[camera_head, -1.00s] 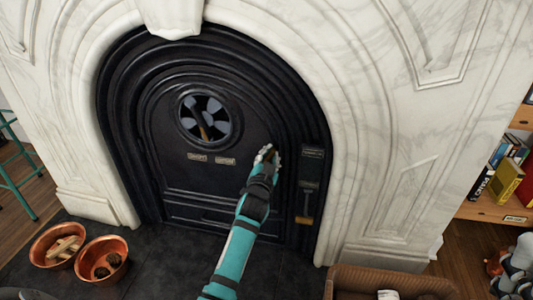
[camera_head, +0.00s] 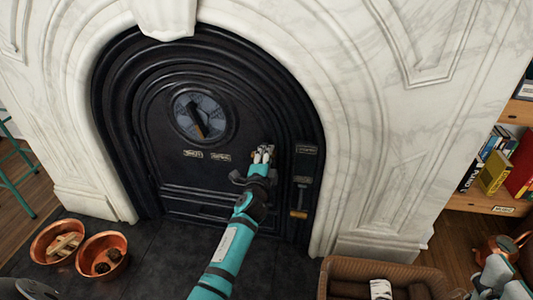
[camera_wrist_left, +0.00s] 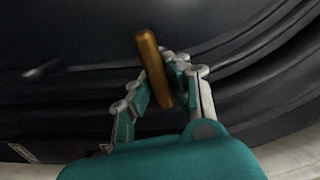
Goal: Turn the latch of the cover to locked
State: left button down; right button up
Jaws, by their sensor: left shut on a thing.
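The cover is the black arched metal door (camera_head: 190,172) of the fireplace, in the middle of the head view. The latch is a brass bar (camera_wrist_left: 152,62), clear in the left wrist view and mostly hidden by my fingers in the head view. My left gripper (camera_head: 262,153) is at the right side of the cover. In the left wrist view its fingers (camera_wrist_left: 165,85) are closed around the brass bar, which sticks out beyond them and looks tilted. Grey-white parts at the lower right edge (camera_head: 505,278) look like my right gripper, cut off by the frame.
A round vent (camera_head: 199,117) is on the cover, above small label plates (camera_head: 206,156). A lever with a wooden grip (camera_head: 299,214) is right of my left gripper. Copper bowls (camera_head: 103,258) stand at lower left, a wicker basket (camera_head: 385,268) at lower right. White marble surrounds the door.

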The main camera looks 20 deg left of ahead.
pick_arm(q)
jog(key=shift+m, duration=1.2)
jog(key=shift+f, duration=0.1)
jog(key=c, duration=1.3)
grip_release()
jog(key=v, duration=1.2)
